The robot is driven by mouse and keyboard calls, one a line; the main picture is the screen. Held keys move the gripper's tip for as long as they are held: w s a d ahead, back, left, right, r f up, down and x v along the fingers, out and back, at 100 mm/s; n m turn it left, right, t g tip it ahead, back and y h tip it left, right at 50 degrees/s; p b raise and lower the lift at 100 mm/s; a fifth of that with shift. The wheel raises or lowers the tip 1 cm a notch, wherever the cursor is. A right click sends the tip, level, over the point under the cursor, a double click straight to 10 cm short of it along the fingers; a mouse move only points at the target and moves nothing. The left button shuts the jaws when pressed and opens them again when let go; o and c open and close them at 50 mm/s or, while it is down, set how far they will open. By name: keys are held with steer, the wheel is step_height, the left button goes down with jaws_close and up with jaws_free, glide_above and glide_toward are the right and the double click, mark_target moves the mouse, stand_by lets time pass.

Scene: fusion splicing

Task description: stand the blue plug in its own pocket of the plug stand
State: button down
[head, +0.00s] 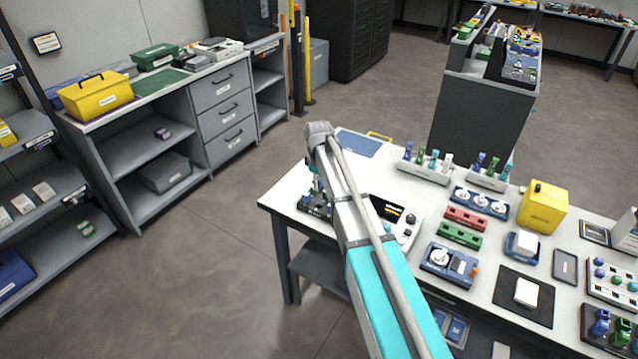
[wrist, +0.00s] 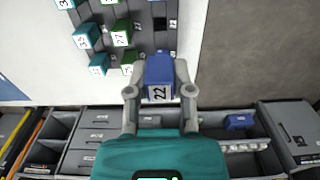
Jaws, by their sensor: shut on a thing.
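In the wrist view my gripper (wrist: 158,92) is shut on the blue plug (wrist: 159,70), marked 22, with one finger on each side. The dark grey plug stand (wrist: 146,41) lies beyond it, at the top of the view. Several teal plugs and green plugs stand in its left and middle columns. A dark, empty-looking pocket shows in the right column, above the held plug in the picture. The plug overlaps the stand's near end; I cannot tell its height over it. In the head view the plug stand (head: 314,209) is at the table's left end, partly hidden by my arm.
The white table (head: 285,196) ends close beside the stand, with floor beyond. Below the edge, a shelf (wrist: 75,160) holds grey bins. In the head view, a device with a black screen (head: 387,209) stands right of my arm, and plug racks (head: 425,172) stand behind.

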steer(key=shift+f, duration=0.1)
steer(key=b, duration=0.5)
glide_above(318, 201)
steer(key=s, duration=0.3)
steer(key=shift+w+f, duration=0.2)
steer(key=shift+f, duration=2.35)
steer(key=shift+f+b, duration=1.85)
steer(key=shift+b, duration=0.15)
stand_by(0.3)
steer(key=shift+c, duration=2.1)
jaws_free()
steer(key=shift+r, duration=0.15)
steer(key=shift+r+p, duration=2.9)
steer(key=shift+p, duration=0.15)
